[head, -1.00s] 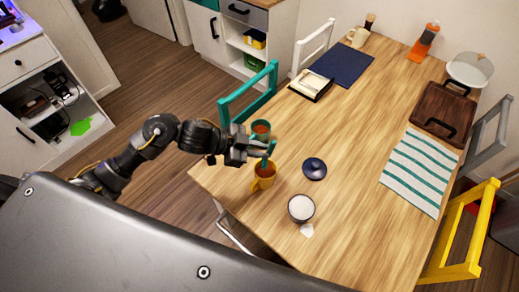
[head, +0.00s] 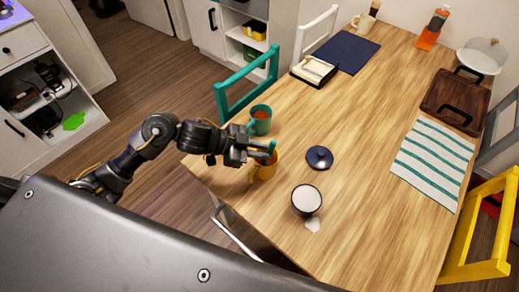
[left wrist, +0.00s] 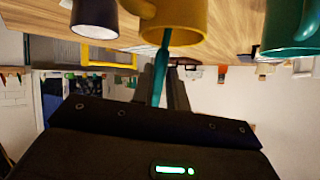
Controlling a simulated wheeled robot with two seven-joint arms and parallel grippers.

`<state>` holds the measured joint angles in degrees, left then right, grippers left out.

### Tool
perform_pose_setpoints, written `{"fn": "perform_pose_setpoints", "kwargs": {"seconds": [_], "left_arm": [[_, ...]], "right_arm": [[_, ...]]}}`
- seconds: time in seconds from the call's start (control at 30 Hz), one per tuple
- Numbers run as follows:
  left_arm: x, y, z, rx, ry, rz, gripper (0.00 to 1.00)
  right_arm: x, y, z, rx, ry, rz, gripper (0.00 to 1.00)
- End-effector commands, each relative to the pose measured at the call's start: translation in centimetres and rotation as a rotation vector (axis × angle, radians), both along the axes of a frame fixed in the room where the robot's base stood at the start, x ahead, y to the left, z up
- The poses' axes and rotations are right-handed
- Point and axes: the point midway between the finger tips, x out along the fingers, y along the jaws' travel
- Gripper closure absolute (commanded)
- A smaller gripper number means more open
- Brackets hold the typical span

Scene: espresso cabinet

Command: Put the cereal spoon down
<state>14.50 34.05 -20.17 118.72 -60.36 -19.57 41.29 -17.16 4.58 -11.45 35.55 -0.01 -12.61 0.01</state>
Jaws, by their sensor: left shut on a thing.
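My left gripper (head: 248,152) is shut on a teal spoon, the cereal spoon (head: 264,153), above the table's near left corner. The spoon also shows in the left wrist view (left wrist: 160,68), sticking out from between the dark fingers towards the yellow mug. The yellow mug (head: 264,171) stands just below the spoon and gripper, which partly hide it; it is large in the left wrist view (left wrist: 182,22). I cannot tell whether the spoon touches the mug. My right gripper is not in view.
A teal mug (head: 260,120) with brown contents stands just behind the gripper. The table's middle (head: 365,120) is clear.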

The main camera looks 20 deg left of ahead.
Motion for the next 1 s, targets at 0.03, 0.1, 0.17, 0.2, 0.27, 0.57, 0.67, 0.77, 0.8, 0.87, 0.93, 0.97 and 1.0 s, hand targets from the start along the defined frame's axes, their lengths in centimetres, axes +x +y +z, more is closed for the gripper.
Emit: {"fn": "perform_pose_setpoints", "kwargs": {"seconds": [0.03,0.1,0.17,0.2,0.27,0.57,0.67,0.77,0.8,0.87,0.93,0.97,1.0], "left_arm": [[0.01,-0.01,0.08,0.0,0.0,0.0,1.0],[0.0,-0.01,0.08,-0.001,0.0,0.0,1.0],[0.0,-0.01,0.05,0.0,0.0,0.0,0.78],[0.0,-0.01,0.05,0.0,0.0,0.0,0.73],[0.0,-0.01,0.05,0.0,0.0,0.0,0.65],[-0.01,0.0,0.03,0.0,0.0,0.0,0.59],[-0.01,0.0,0.03,0.0,0.0,0.0,0.59],[-0.01,0.0,0.03,0.0,0.001,-0.001,0.59],[-0.01,0.0,0.03,0.0,0.0,0.0,0.59],[-0.01,0.0,0.03,0.0,0.0,0.0,0.59],[-0.08,0.12,0.04,0.001,0.0,0.0,0.59],[-0.15,0.28,0.03,0.001,0.001,0.001,0.59],[-0.33,0.62,0.02,0.001,0.002,0.001,0.59]], "right_arm": [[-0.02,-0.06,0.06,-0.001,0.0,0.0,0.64],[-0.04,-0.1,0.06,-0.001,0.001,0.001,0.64],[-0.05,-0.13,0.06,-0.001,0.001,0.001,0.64],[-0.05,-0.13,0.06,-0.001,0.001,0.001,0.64],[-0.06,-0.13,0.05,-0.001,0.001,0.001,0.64],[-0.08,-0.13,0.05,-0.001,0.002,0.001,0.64],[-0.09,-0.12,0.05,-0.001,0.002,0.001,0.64],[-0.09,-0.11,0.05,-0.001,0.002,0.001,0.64],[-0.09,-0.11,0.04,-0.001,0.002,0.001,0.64],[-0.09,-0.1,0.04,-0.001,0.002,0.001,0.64],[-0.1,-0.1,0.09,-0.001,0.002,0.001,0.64],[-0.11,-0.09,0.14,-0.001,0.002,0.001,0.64],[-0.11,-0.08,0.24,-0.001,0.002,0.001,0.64]]}}
